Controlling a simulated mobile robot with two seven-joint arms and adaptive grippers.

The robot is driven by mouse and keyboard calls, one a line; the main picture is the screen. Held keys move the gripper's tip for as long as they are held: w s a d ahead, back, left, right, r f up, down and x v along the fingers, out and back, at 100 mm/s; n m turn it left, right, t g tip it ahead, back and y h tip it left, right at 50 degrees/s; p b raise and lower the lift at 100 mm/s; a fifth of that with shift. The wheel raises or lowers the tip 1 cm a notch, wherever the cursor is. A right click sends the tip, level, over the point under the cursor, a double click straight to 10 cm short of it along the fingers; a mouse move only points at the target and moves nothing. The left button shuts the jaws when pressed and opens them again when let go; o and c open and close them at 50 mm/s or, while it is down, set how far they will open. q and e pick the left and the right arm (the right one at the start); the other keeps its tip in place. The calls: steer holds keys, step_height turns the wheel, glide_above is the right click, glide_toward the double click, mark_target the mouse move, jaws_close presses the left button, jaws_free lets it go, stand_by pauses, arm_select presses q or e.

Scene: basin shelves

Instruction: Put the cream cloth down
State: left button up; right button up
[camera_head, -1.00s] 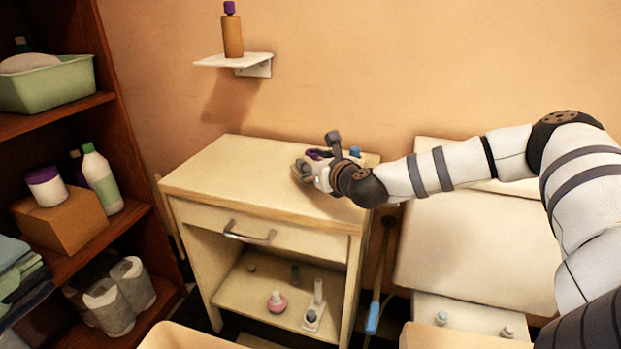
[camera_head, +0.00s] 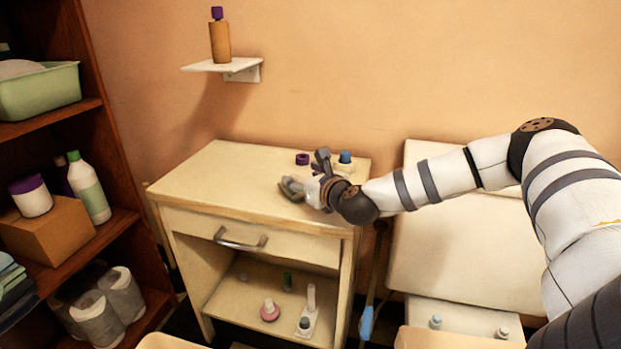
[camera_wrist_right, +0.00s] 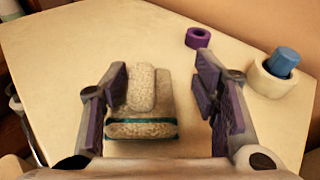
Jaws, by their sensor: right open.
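The cream cloth (camera_wrist_right: 141,103) is a folded, fuzzy block with a teal stripe along its near edge. In the right wrist view it lies on the cabinet top (camera_wrist_right: 70,50). My right gripper (camera_wrist_right: 163,78) is open, with its purple-padded fingers on either side of the cloth. The left-hand finger is close against the cloth or touching it; there is a clear gap to the right-hand finger. In the head view my right gripper (camera_head: 304,176) is low over the cabinet top (camera_head: 225,180) and largely hides the cloth. My left gripper is out of view.
A purple ring (camera_head: 302,159) and a white roll with a blue piece (camera_head: 345,158) are behind the gripper on the cabinet top. The left part of the top is clear. A wall shelf (camera_head: 225,67) holds a brown bottle (camera_head: 220,40). A filled bookcase (camera_head: 100,130) stands left.

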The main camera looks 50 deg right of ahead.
steer(key=p+v, duration=0.2)
steer(key=v, duration=0.9)
steer(key=shift+s+a+r, duration=0.15)
steer(key=shift+s+r, duration=0.05)
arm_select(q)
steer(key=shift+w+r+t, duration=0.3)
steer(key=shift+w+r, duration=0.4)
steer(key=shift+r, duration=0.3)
arm_select(e)
steer(key=shift+s+a, duration=0.1)
steer(key=shift+s, duration=0.1)
